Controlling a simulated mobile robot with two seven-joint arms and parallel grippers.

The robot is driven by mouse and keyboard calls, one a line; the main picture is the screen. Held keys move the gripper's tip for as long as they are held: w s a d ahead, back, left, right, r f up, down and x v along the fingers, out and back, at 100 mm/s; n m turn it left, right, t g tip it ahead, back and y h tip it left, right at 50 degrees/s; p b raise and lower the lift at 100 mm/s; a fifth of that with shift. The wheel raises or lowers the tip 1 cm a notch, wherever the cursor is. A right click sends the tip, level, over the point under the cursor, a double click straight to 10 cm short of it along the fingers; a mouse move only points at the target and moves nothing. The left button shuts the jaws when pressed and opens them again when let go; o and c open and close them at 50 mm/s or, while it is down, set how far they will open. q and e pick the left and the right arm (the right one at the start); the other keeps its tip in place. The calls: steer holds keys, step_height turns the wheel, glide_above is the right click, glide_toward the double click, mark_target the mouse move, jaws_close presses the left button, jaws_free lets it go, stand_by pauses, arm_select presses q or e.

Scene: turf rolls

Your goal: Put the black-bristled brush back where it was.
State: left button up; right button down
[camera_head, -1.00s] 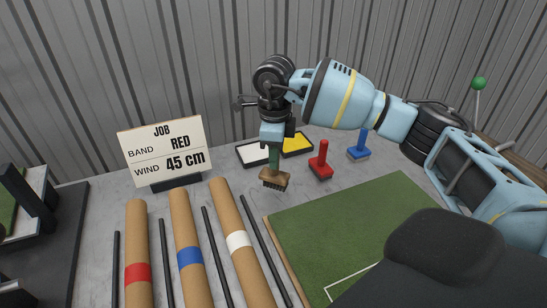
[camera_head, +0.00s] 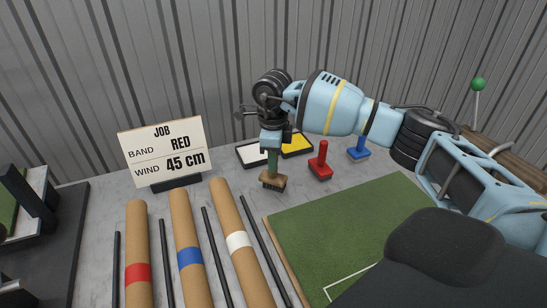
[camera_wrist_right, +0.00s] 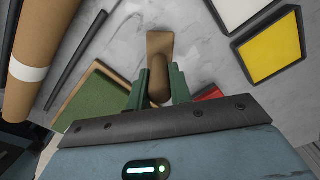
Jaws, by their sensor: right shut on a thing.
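The black-bristled brush (camera_head: 273,183) has a light brown wooden block with dark bristles facing down. My right gripper (camera_head: 272,163) is shut on its handle from above, with green fingers on either side. The brush is upright, with its bristles at or just above the grey table; I cannot tell if they touch. In the right wrist view the brown handle (camera_wrist_right: 158,82) sits between the fingers (camera_wrist_right: 159,88), and part of the block (camera_wrist_right: 160,45) shows beyond. My left gripper is not in view.
A white tray (camera_head: 248,154) and a yellow tray (camera_head: 297,146) lie behind. Turf (camera_head: 345,232) lies in front to the right, cardboard tubes (camera_head: 190,250) to the left. A job sign (camera_head: 162,150) stands at back left.

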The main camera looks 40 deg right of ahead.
steer(key=shift+f, duration=0.15)
steer(key=c, duration=1.3)
jaws_free()
steer(key=shift+o, duration=0.2)
step_height(320, 180, up, 12)
steer(key=shift+r, duration=0.2)
